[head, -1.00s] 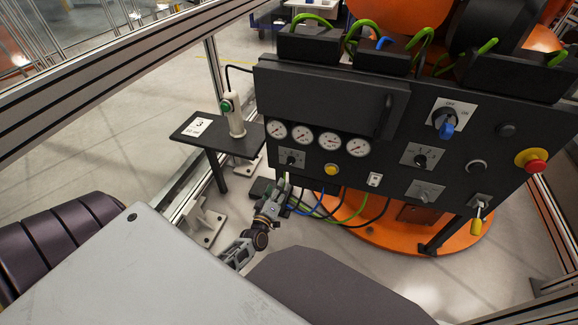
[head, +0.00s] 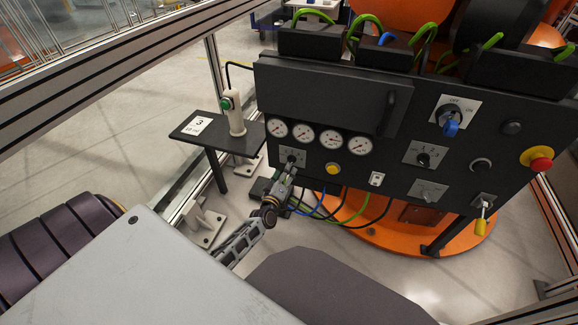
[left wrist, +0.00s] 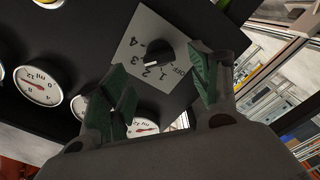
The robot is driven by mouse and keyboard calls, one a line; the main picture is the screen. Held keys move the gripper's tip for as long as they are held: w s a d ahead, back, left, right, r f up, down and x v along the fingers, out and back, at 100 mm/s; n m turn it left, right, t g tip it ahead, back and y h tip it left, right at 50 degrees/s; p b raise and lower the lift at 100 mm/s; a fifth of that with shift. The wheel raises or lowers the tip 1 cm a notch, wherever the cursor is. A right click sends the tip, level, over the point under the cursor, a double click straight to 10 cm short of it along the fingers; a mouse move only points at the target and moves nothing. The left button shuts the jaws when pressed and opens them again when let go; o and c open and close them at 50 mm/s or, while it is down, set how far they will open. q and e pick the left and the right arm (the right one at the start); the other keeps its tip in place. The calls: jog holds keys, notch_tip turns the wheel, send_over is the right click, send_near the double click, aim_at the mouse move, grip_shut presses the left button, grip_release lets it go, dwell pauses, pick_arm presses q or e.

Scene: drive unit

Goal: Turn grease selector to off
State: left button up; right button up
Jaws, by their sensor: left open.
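A black selector knob (left wrist: 152,52) sits on a grey plate (left wrist: 148,22) marked OFF and 1 to 4. Its white mark seems to point near 2, but I cannot be sure. In the head view, this knob (head: 291,158) is at the panel's lower left, below the gauges. My left gripper (head: 288,172) is open just in front of and below it. In the left wrist view, the open gripper (left wrist: 160,68) has its green-padded fingers on either side of the knob's picture position, apparently short of it. My right gripper is not in view.
Several round gauges (head: 303,134) sit above the knob and a yellow button (head: 333,169) to its right. Other switches and a red emergency stop (head: 540,160) are farther right. Cables (head: 310,208) hang below the panel. A small black stand (head: 222,140) stands left.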

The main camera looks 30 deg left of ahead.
aim_at(291, 161)
pick_arm(q)
jog(key=b+x, duration=0.1)
jog(key=x, duration=0.4)
jog(key=shift+w+a, duration=0.1)
jog(key=shift+w, duration=0.3)
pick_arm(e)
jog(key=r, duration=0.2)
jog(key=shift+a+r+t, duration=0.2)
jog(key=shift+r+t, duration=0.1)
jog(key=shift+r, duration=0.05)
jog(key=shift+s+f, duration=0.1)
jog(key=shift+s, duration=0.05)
pick_arm(q)
jog(key=c, duration=1)
jog(key=shift+c, duration=0.2)
jog(key=shift+b, duration=0.3)
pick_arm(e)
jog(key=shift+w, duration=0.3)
